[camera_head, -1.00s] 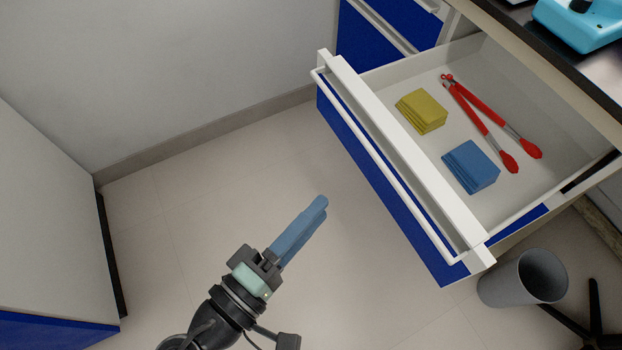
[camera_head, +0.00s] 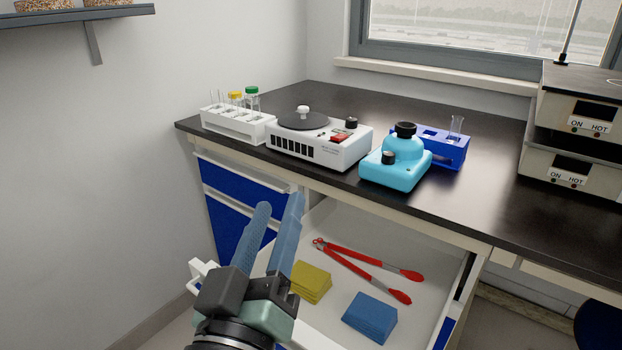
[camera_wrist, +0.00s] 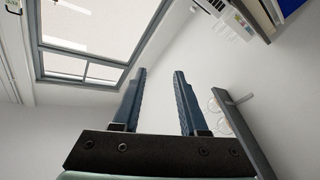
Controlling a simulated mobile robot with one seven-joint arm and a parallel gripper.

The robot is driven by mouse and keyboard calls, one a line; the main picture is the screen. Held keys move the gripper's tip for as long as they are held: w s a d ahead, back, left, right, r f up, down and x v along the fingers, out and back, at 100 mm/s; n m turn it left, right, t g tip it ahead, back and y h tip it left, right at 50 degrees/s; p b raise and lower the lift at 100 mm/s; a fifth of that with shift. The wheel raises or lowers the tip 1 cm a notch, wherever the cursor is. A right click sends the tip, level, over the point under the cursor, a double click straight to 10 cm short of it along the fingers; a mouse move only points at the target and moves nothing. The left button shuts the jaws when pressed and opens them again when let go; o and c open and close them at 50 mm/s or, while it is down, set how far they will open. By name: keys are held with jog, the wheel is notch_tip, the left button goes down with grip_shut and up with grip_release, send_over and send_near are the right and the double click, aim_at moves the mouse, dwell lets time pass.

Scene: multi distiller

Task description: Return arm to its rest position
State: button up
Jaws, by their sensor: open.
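My gripper (camera_head: 279,232) is raised in front of the open drawer in the head view, with its two blue fingers pointing up and apart. It is open with nothing between the fingers. In the wrist view the fingers (camera_wrist: 158,95) stand apart against the white wall and window. My gripper hides part of the drawer's left side and front.
The open drawer (camera_head: 420,268) holds red tongs (camera_head: 365,257), a yellow stack (camera_head: 311,282) and a blue stack (camera_head: 370,317). The black counter (camera_head: 480,210) above bears a tube rack (camera_head: 237,124), a white stirrer (camera_head: 318,145) and a cyan device (camera_head: 396,168). A shelf (camera_head: 75,15) is upper left.

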jog(key=s+d+r+m+t+y, duration=0.2)
jog(key=s+r+t, duration=0.2)
jog(key=r, duration=0.8)
jog(key=s+d+r+m+t+y, duration=0.1)
jog(key=s+d+r+m+t, duration=0.15)
jog(key=r, duration=0.95)
notch_tip(320, 180, up, 36)
jog(key=s+p, duration=0.1)
jog(key=p, duration=3.4)
jog(key=shift+a+n+t+y, duration=0.3)
jog(key=shift+a+n+t, duration=0.05)
jog(key=shift+n, duration=0.1)
